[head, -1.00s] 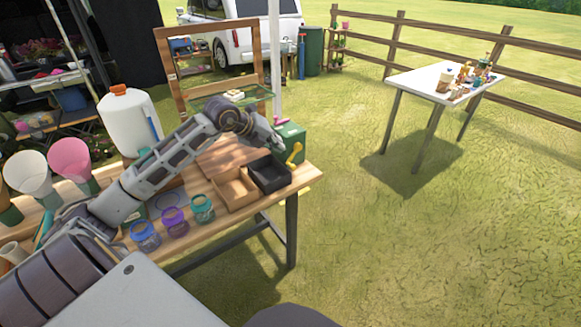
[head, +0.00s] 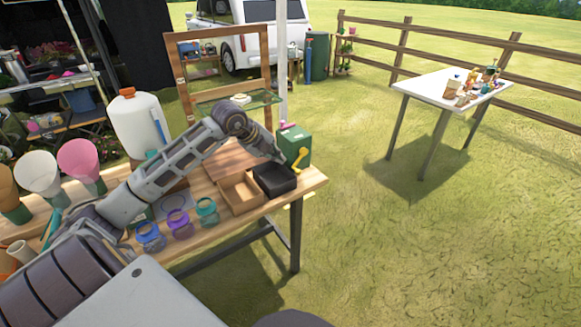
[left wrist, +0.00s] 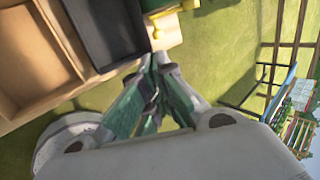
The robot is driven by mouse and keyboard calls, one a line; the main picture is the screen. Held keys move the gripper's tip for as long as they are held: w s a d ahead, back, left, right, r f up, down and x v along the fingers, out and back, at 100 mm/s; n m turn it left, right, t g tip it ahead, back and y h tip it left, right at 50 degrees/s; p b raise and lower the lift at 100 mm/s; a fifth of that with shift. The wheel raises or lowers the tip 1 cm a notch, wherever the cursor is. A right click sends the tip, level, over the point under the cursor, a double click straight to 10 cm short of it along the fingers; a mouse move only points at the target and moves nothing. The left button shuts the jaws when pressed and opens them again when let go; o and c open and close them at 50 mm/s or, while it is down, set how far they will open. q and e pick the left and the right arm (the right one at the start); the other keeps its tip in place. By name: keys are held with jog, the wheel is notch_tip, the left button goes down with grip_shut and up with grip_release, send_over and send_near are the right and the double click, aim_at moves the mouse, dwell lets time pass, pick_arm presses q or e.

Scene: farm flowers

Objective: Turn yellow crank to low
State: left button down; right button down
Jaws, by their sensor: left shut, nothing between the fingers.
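The yellow crank (head: 300,159) is on the front of a green box (head: 294,140) at the right end of the wooden table. Its handle slants down and left in the head view. Part of the yellow crank (left wrist: 188,5) also shows at the top edge of the left wrist view. My left gripper (head: 284,162) is just left of the crank, close to the black tray. In the left wrist view my left gripper (left wrist: 160,60) is shut and empty, with its tips by the table's end; contact with the crank cannot be told. My right gripper is out of view.
A black tray (head: 275,188) and a wooden tray (head: 240,204) sit left of the crank on the table (head: 314,181). Several jars stand along the front edge. A wooden frame (head: 173,62) and a pole rise behind. Grass right of the table is free.

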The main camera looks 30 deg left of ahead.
aim_at(300, 160)
pick_arm(q)
jog(key=x, duration=1.3)
jog(key=shift+w+d, duration=0.1)
jog(key=shift+w+f+p, duration=0.2)
jog(key=shift+f+p, duration=0.1)
jog(key=shift+f, duration=0.05)
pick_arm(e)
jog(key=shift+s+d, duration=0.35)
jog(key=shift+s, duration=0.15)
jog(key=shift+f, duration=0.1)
